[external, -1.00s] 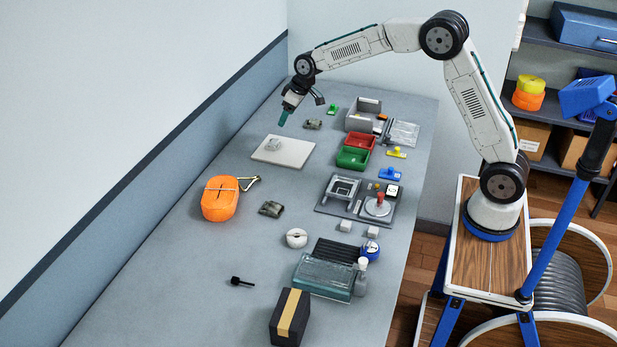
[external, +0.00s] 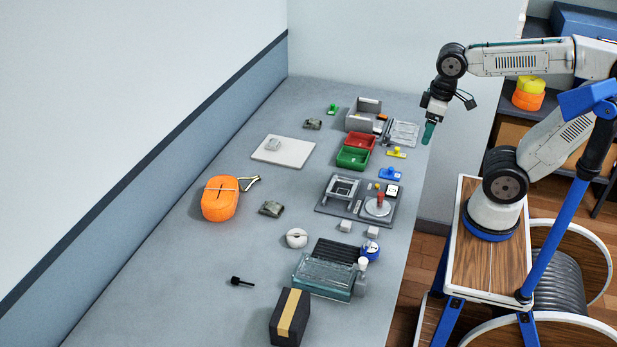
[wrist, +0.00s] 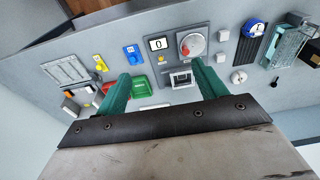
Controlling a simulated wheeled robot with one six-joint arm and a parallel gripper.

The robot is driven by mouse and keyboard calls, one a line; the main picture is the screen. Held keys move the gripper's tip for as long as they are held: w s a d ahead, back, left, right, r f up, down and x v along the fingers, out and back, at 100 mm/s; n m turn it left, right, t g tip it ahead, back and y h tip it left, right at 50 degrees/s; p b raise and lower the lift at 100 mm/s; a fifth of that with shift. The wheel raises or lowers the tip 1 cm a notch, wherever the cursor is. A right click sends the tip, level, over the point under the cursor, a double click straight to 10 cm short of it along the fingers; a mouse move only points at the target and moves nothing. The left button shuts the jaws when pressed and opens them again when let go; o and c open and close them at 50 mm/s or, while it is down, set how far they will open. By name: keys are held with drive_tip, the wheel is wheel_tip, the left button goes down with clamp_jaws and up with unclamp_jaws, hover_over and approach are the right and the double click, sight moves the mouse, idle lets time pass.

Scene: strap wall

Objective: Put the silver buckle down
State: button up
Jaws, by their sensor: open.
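A small silver-grey piece, which looks like the silver buckle (external: 273,144), rests on a flat white board (external: 296,154) at the left of the table. It is too small to make out its shape. My gripper (external: 428,134) is well to the right of it, raised near the table's right edge, pointing down. In the wrist view my gripper (wrist: 161,87) shows its two teal fingers wide apart with nothing held between them. I cannot make out the buckle in the wrist view.
Red (external: 359,144) and green (external: 352,158) bins stand left of my gripper, with a grey tray (external: 362,122) behind. A grey station with a red-handled dial (external: 379,205) lies nearer. An orange strap roll (external: 220,199) is at the left. The front-left table is mostly clear.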

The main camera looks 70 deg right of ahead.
drive_tip(key=s+f, duration=0.2)
drive_tip(key=s, duration=0.3)
drive_tip(key=shift+s+a, duration=0.15)
drive_tip(key=shift+s, duration=0.2)
drive_tip(key=shift+f, duration=0.1)
drive_tip(key=shift+c, duration=0.5)
